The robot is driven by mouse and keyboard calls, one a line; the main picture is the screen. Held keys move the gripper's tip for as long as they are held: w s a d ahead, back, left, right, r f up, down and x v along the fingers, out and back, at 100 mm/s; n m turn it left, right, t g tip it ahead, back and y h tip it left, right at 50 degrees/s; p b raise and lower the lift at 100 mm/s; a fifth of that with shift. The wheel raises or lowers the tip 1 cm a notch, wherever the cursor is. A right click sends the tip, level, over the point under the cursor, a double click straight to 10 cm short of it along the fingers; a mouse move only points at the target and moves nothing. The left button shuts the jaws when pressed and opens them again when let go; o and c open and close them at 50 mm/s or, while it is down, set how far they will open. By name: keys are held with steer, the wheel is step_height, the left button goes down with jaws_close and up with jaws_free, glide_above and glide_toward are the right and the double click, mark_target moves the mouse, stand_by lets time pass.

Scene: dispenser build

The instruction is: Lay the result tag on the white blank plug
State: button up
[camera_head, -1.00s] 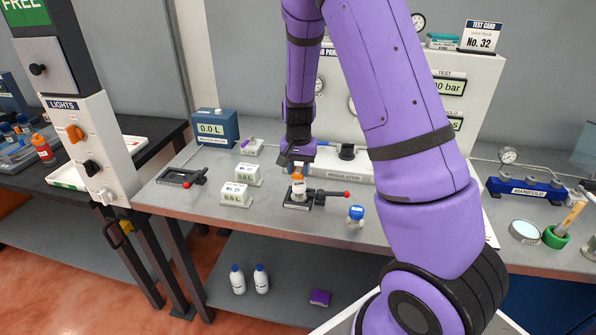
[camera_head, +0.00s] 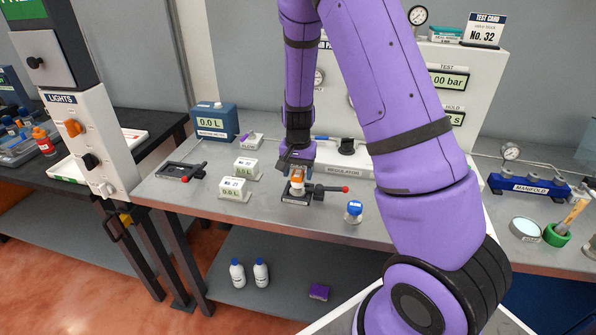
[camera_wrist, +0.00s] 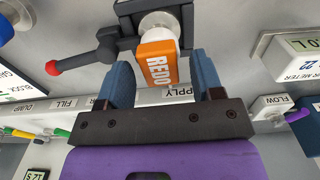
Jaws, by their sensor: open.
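An orange tag marked REDO (camera_wrist: 158,62) shows in the wrist view against a round, pale plug (camera_wrist: 160,22), which it partly covers. In the head view the tag (camera_head: 297,179) is at the top of the white plug (camera_head: 297,189), which stands in a dark clamp (camera_head: 303,198) with a red-knobbed lever. I cannot tell whether tag and plug touch. My gripper (camera_wrist: 162,64) is open, with one blue finger on each side of the tag and gaps visible. In the head view my gripper (camera_head: 297,166) is right above the clamp and hides part of the tag.
The regulator panel (camera_head: 350,170) is close behind. Bare bench lies in front of the clamp.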

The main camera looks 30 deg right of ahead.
step_height(320, 180, up, 12)
steer(key=f, duration=0.1)
step_height(320, 180, up, 9)
steer(key=n+t, duration=0.1)
steer(key=n, duration=0.1)
glide_above(298, 173)
steer(key=s+a, duration=0.3)
steer(key=s, duration=0.2)
steer(key=s+a+r+n+t, duration=0.2)
steer(key=s+r, duration=0.4)
steer(key=s, duration=0.5)
steer(key=s+a+r+n+t, duration=0.2)
steer(key=s+r+n, duration=0.3)
steer(key=s, duration=0.7)
steer(key=shift+a+r, duration=0.35)
steer(key=shift+r, duration=0.4)
steer(key=shift+w, duration=0.1)
steer(key=shift+c, duration=0.2)
